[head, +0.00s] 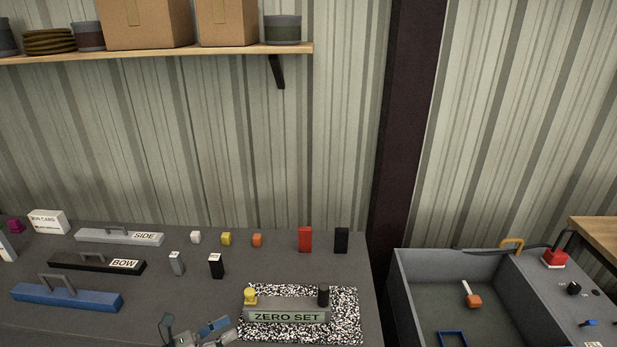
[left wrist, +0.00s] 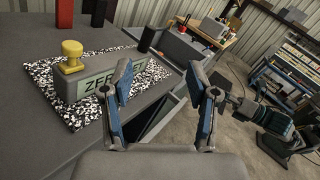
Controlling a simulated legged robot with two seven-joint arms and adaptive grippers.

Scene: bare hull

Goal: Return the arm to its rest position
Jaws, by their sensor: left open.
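My left gripper (head: 196,334) shows at the bottom edge of the head view, over the front of the grey bench, just left of the speckled mat. In the left wrist view my left gripper (left wrist: 160,84) has its two blue-padded fingers wide apart with nothing between them. The ZERO SET block (head: 286,312), with a yellow knob and a black knob, stands on the speckled mat (head: 347,325). It also shows in the left wrist view (left wrist: 88,83), beyond and left of the fingers.
Blue (head: 66,298), black BOW (head: 97,263) and grey SIDE (head: 118,237) handled bars lie on the bench's left. Small blocks, including red (head: 305,239) and black (head: 342,240), stand behind the mat. A grey bin (head: 402,290) is at right. A shelf (head: 150,51) hangs above.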

